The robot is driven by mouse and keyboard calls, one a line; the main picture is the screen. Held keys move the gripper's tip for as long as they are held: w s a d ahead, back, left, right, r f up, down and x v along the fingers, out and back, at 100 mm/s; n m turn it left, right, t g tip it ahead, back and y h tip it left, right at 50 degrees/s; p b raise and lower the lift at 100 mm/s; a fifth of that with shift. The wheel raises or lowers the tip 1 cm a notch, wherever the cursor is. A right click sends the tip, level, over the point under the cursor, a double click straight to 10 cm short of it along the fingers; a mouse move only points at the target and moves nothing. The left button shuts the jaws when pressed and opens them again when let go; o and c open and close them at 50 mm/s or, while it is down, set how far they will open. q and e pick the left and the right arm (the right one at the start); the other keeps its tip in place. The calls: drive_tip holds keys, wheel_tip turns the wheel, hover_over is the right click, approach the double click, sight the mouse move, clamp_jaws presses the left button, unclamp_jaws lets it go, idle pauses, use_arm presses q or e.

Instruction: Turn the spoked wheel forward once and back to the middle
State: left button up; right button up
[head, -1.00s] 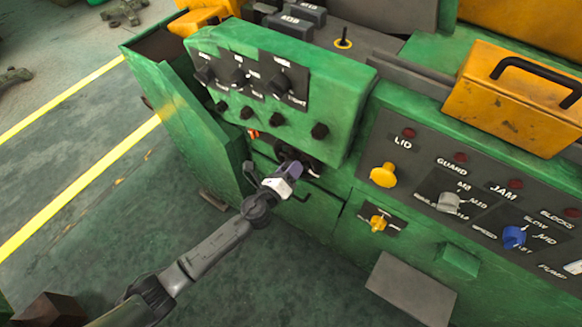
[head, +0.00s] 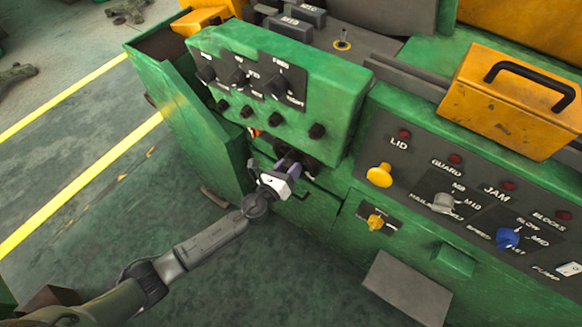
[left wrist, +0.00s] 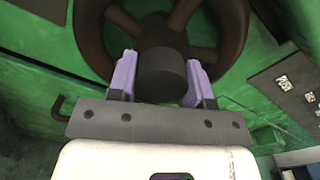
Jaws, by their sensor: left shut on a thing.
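The dark spoked wheel (left wrist: 233,22) fills the top of the left wrist view, with its round hub (left wrist: 162,76) in the middle. My left gripper (left wrist: 160,64) has a purple finger on each side of the hub and is shut on it. In the head view my left gripper (head: 291,164) reaches in under the green control box, and the wheel there is mostly hidden by the gripper and the box's shadow. How far the wheel is turned is hard to tell. My right gripper is in neither view.
The green control box (head: 330,95) with black knobs overhangs the wheel closely. A green panel (head: 195,125) stands left of it. To the right are a yellow knob (head: 379,175), a smaller yellow handle (head: 376,222) and a grey plate (head: 407,290). The floor at left is open.

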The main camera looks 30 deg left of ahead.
use_arm(q)
drive_tip(key=o, duration=1.3)
drive_tip(key=shift+s+a, duration=0.1)
drive_tip(key=shift+s, duration=0.5)
drive_tip(key=shift+s+a, duration=0.3)
drive_tip(key=shift+s, duration=1.8)
drive_tip(key=shift+s+a, duration=0.35)
drive_tip(key=shift+s, duration=1.7)
drive_tip(key=shift+s+a, duration=0.3)
drive_tip(key=shift+s, duration=1.8)
